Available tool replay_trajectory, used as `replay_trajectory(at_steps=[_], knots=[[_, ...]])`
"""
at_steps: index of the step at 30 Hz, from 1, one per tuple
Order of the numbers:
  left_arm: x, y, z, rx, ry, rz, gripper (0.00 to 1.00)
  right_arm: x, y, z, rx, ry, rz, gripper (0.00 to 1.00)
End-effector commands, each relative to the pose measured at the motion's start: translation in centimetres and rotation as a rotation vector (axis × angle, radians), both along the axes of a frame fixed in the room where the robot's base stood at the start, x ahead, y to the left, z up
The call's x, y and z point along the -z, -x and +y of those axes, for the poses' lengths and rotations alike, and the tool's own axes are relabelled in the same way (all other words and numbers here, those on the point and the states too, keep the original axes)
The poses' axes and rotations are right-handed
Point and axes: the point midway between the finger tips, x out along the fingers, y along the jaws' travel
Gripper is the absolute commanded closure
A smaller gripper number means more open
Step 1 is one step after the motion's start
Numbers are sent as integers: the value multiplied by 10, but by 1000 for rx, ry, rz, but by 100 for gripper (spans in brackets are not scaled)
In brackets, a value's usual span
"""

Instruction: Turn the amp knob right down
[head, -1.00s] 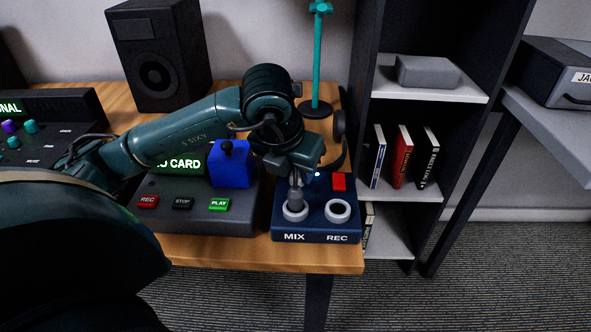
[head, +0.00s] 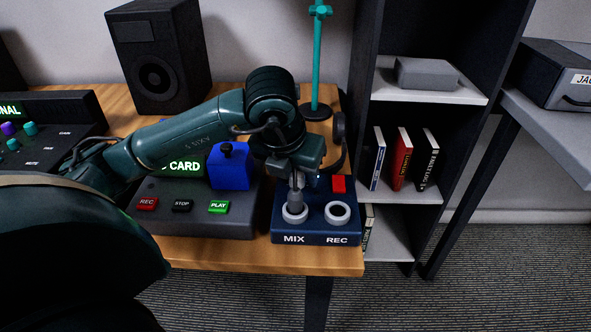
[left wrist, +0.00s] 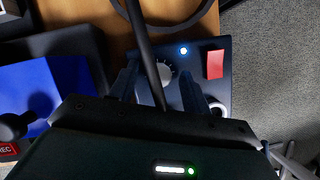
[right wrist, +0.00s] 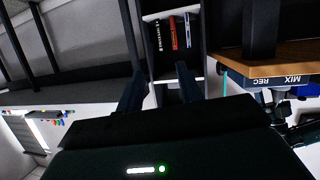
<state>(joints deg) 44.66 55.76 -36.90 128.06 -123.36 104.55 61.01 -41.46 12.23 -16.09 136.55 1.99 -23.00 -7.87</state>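The amp appears to be the dark blue box (head: 318,225) marked MIX and REC at the table's front right corner. Its round grey knob (left wrist: 165,72) shows in the left wrist view, partly behind a dark cable (left wrist: 146,55); in the head view my gripper hides it. A grey plug (head: 295,200) stands upright in the MIX socket; the REC socket (head: 338,212) is empty. My left gripper (left wrist: 158,72) points down over the box, its fingers apart on either side of the knob and cable. I cannot tell whether they touch the knob. My right gripper (right wrist: 160,78) is open and empty, away from the box.
A red block (head: 338,184) sits on the box's back right. A grey recorder (head: 180,222) with a blue block (head: 230,170) stands to the left. A teal stand (head: 318,60) is behind, and a bookshelf (head: 415,195) is at the right.

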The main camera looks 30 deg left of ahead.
Motion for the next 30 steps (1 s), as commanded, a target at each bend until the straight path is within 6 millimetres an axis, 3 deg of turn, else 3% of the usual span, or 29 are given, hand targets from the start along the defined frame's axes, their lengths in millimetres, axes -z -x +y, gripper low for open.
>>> replay_trajectory(at_steps=[10, 24, 30], knots=[[-10, 3, -1, 1, 0, -3, 52, -3, 0, 0, 5, -7, 3, 64], [-101, 39, -7, 3, -1, -5, 52, -34, 4, -11, 52, -63, 4, 64], [-120, 48, -8, 1, -1, -2, 52, -45, 8, -15, 72, -93, -2, 64]])
